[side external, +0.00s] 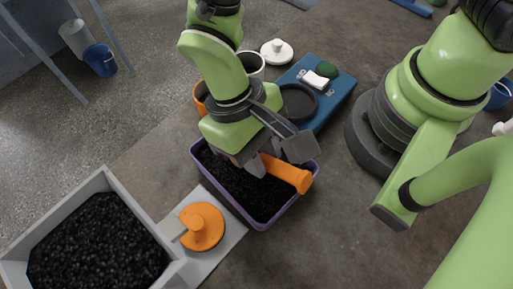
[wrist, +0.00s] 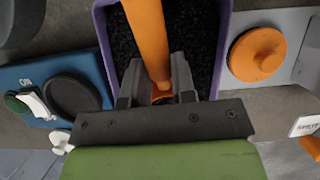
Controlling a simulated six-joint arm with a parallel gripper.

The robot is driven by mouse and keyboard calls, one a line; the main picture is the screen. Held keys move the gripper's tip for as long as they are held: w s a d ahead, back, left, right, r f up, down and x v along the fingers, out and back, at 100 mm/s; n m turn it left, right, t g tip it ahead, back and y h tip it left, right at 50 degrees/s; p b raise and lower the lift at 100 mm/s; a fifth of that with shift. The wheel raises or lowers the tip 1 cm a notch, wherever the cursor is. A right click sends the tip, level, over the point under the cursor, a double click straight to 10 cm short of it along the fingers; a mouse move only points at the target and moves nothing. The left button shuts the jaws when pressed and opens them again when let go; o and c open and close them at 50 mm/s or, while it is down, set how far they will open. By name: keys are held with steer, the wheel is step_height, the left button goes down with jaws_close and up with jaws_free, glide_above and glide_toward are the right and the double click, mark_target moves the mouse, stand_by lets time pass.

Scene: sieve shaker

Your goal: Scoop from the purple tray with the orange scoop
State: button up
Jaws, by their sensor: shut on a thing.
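In the wrist view the orange handle (wrist: 148,38) runs up from between the fingers. My gripper (wrist: 157,88) is shut on the scoop. In the side view my gripper (side external: 275,160) is low over the tray. The scoop's bowl is hidden, so I cannot tell whether it touches the granules.
A grey bin (side external: 22,240) of black lumps stands at lower left. Beside it an orange knobbed lid (side external: 202,227) sits on a grey plate. A blue box (side external: 338,98) with a dark ring, green button and white switch stands behind the tray.

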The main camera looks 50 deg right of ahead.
steer(key=shift+s+r, duration=0.1)
steer(key=shift+r, duration=0.15)
steer(key=t, duration=0.2)
steer(key=s+r+t, duration=0.1)
steer(key=t, duration=0.1)
steer(key=shift+s+r, duration=0.1)
steer(key=shift+s, duration=0.05)
steer(key=shift+r, duration=0.1)
